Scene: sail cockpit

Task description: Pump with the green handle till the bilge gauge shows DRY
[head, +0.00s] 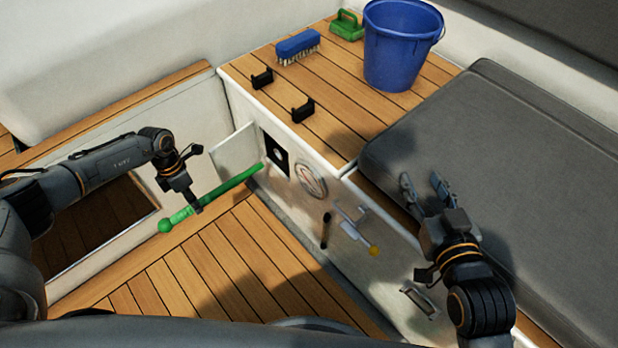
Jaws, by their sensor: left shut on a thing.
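The green pump handle (232,184) is a long bar with a round knob at its lower left end. Its far end reaches the black pump socket (275,155) in the white locker front; I cannot tell how deep it sits. My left gripper (195,208) is shut on the handle near the knob end. A round gauge (311,180) is on the locker front to the right of the socket; its reading is too small to make out. My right gripper (425,193) is open and empty, over the edge of the grey cushion.
A small white door (235,150) stands open beside the socket. A yellow-tipped lever (357,232) and a black handle (326,230) are on the locker front. Two black clips (302,110), a blue brush (298,46), a green scrubber (347,26) and a blue bucket (398,48) are on the wooden top.

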